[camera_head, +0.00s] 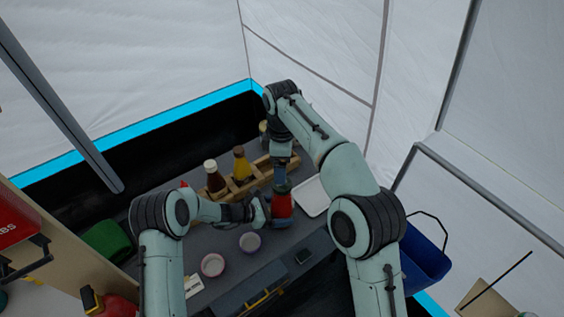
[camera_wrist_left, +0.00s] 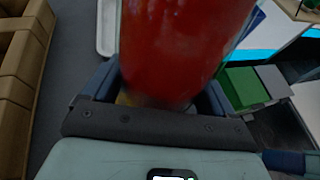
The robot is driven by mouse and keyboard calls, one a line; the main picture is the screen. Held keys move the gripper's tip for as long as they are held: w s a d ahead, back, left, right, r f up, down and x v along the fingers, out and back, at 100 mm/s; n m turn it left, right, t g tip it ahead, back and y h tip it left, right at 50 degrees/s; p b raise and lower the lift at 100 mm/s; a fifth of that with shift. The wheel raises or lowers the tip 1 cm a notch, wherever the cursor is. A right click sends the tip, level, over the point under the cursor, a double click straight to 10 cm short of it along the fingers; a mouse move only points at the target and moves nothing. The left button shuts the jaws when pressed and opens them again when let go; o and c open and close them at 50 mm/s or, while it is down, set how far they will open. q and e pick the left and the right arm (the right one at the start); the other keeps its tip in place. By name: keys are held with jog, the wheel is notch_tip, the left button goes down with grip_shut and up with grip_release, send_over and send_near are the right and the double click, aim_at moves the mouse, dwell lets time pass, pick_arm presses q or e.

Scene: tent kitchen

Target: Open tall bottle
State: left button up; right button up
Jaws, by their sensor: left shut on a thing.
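A red bottle (camera_head: 282,206) stands upright at the front right of the wooden rack. My left gripper (camera_head: 266,210) comes in from the left and is shut on its body. In the left wrist view the red bottle (camera_wrist_left: 180,45) fills the space between the blue fingers of my left gripper (camera_wrist_left: 165,92). My right gripper (camera_head: 281,176) points down from above at the top of the bottle. It hides the cap, and I cannot tell whether its fingers are closed around it.
A wooden rack (camera_head: 240,187) behind holds a dark brown bottle (camera_head: 214,177) and a yellow bottle (camera_head: 242,166). A white tray (camera_head: 312,196) lies to the right. Two small bowls, one pinkish (camera_head: 212,265) and one purple (camera_head: 250,242), stand in front. A blue bin (camera_head: 425,262) is at right.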

jog(key=m, duration=0.4)
jog(key=shift+m, duration=0.3)
jog(key=m, duration=0.4)
jog(key=shift+m, duration=0.3)
jog(key=m, duration=0.6)
jog(key=shift+f+m, duration=0.1)
jog(key=shift+m, duration=0.2)
jog(key=m, duration=0.6)
jog(key=shift+m, duration=0.4)
jog(key=m, duration=0.6)
jog(key=shift+m, duration=0.3)
jog(key=m, duration=0.4)
jog(key=shift+m, duration=0.3)
jog(key=m, duration=0.4)
jog(key=shift+r, duration=0.2)
jog(key=m, duration=0.7)
jog(key=shift+w+m, duration=0.1)
jog(key=shift+m, duration=0.3)
pick_arm(q)
jog(key=shift+w, duration=0.1)
pick_arm(e)
jog(key=shift+f, duration=3.9)
